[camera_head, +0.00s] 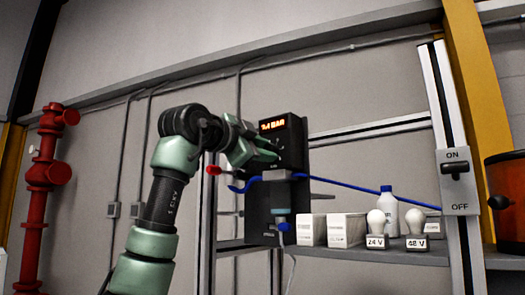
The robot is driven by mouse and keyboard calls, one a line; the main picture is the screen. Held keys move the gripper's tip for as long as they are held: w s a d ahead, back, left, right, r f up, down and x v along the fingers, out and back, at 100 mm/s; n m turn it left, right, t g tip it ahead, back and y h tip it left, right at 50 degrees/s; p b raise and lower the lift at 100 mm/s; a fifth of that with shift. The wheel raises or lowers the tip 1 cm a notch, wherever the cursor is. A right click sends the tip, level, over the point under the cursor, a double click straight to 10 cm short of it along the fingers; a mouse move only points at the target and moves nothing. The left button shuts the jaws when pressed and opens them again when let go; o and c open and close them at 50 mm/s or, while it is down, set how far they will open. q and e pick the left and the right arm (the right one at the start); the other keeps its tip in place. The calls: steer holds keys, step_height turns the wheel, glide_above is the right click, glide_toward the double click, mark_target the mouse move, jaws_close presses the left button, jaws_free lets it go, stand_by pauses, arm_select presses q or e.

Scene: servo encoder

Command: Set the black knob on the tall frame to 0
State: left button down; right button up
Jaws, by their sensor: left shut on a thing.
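A tall black frame (258,215) with a lit orange display (273,125) stands in the middle. The display appears to read about 7.4 BAR, but the first digits are blurred. My left gripper (266,155), green, reaches in from the left to the upper part of the black frame, just below the display. It is shut at the spot where the black knob sits. The knob itself is hidden by the fingers, so its setting cannot be seen. My right gripper is not in view.
A blue hose (340,184) crosses the black frame below my gripper. A red-tipped part (213,170) sits left of it. White boxes (346,229), a bottle (388,212) and bulbs stand on the shelf at right. An ON/OFF switch (456,168) is on a post.

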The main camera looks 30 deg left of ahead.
arm_select(q)
steer(key=shift+s+r+n, duration=0.1)
steer(key=shift+r+n, duration=0.1)
steer(key=shift+n, duration=0.1)
steer(key=c, duration=1.4)
jaws_free()
steer(key=shift+c, duration=0.2)
steer(key=o, duration=0.4)
steer(key=shift+c, duration=0.2)
steer(key=shift+w+f, duration=0.2)
steer(key=shift+w, duration=0.1)
steer(key=s+b, duration=0.3)
steer(key=s, duration=0.4)
steer(key=shift+s, duration=0.4)
steer(key=shift+f, duration=0.15)
